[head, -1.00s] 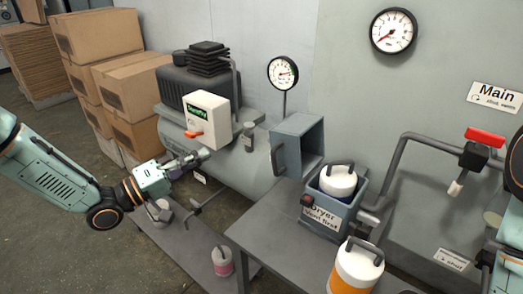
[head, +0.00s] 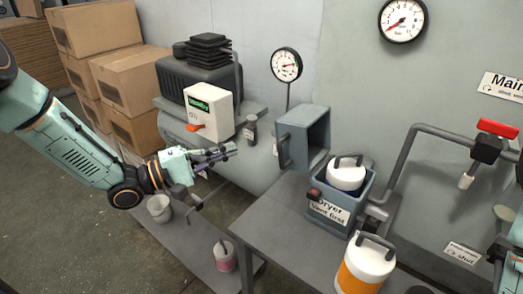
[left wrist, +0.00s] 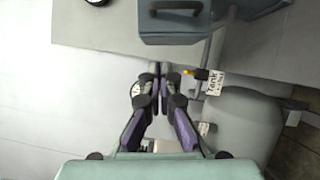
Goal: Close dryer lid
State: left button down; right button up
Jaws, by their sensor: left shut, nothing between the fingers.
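The dryer (head: 355,222) is a blue-grey box on the grey table, labelled "Dryer", with a white canister (head: 347,175) standing inside it. Its lid (head: 318,130) is a hollow blue-grey box standing open on its side above the dryer's back left, with a dark handle (head: 284,151) facing left. The lid and handle also show at the top of the left wrist view (left wrist: 178,24). My left gripper (head: 234,148) is shut and empty, left of the handle and apart from it. In the left wrist view its fingers (left wrist: 158,70) are together. My right gripper is not in view.
A grey tank (head: 240,165) with a white control box (head: 208,110) stands behind my left gripper. A gauge (head: 286,65) rises behind the lid. An orange-and-white canister (head: 366,265) stands on the table (head: 275,225) in front of the dryer. Cardboard boxes are at left.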

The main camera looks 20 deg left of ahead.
pick_arm(q)
jog(key=w+d+r+b, duration=0.1)
jog(key=w+d+b, duration=0.1)
jog(key=d, duration=0.6)
jog(key=shift+w+r, duration=0.15)
jog(key=shift+w, duration=0.1)
jog(key=shift+w+d, duration=0.1)
jog(key=shift+d, duration=0.05)
